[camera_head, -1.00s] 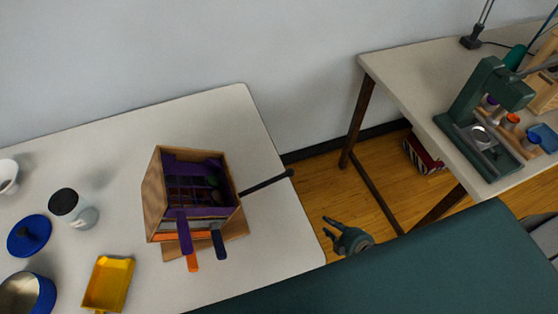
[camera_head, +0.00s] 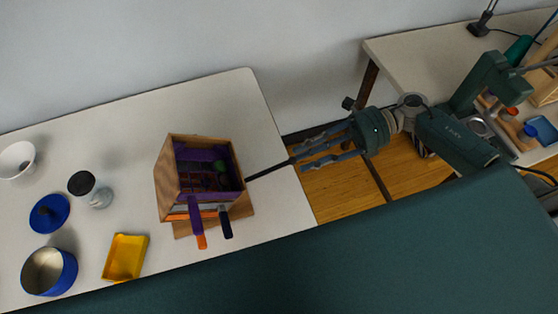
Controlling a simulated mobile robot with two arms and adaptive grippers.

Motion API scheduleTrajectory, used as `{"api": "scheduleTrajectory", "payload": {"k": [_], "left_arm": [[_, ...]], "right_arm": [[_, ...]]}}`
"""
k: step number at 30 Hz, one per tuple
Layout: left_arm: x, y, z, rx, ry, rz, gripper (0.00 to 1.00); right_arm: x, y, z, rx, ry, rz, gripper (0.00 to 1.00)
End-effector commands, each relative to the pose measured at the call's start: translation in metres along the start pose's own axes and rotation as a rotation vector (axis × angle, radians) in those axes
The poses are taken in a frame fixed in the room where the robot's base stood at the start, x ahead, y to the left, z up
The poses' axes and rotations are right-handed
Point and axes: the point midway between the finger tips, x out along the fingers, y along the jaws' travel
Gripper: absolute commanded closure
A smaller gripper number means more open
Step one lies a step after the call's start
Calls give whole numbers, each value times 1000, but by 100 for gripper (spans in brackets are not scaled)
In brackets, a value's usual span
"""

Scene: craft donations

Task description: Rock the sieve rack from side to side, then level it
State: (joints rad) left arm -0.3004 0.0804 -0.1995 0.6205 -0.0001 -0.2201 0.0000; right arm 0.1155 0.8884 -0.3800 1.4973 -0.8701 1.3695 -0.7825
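The sieve rack (camera_head: 168,178) is a wooden box with purple grids inside, on a wooden base on the left table. Purple, orange and dark blue handles stick out of its front. A thin black rod (camera_head: 268,171) runs from its right side past the table edge. My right gripper (camera_head: 299,158) is to the right of the rack, with its fingers pointing left and spread apart. The rod's end lies at the fingertips, seemingly between them; I cannot tell whether they touch. A green thing inside the rack is partly hidden. My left gripper is out of view.
On the left table (camera_head: 120,135) are a white bowl (camera_head: 17,161), a blue lid (camera_head: 49,214), a blue pot (camera_head: 68,275), a dark-topped jar (camera_head: 98,195) and a yellow tray (camera_head: 125,258). A second table (camera_head: 418,62) with a green press stands right, beyond a floor gap.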

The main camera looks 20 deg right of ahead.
Motion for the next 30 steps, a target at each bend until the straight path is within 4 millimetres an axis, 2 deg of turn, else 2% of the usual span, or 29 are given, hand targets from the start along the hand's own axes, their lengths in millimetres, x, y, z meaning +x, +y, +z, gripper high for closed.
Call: {"api": "scheduleTrajectory", "payload": {"k": [1, 3, 10, 15, 23, 28, 30], "left_arm": [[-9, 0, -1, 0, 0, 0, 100], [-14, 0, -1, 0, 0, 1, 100], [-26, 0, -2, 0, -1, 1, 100], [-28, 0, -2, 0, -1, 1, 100], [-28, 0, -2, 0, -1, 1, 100], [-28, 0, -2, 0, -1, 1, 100], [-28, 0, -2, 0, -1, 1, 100]], "right_arm": [[11, 5, 3, 0, -1, 4, 72], [24, 5, 3, 0, -2, 4, 72], [60, 2, 3, 1, -4, 1, 72], [71, 1, 2, 2, -4, 0, 72], [72, 0, 1, 2, -3, -1, 72], [72, 0, 1, 2, -3, -1, 100], [72, 0, 1, 2, -3, -1, 100]]}}
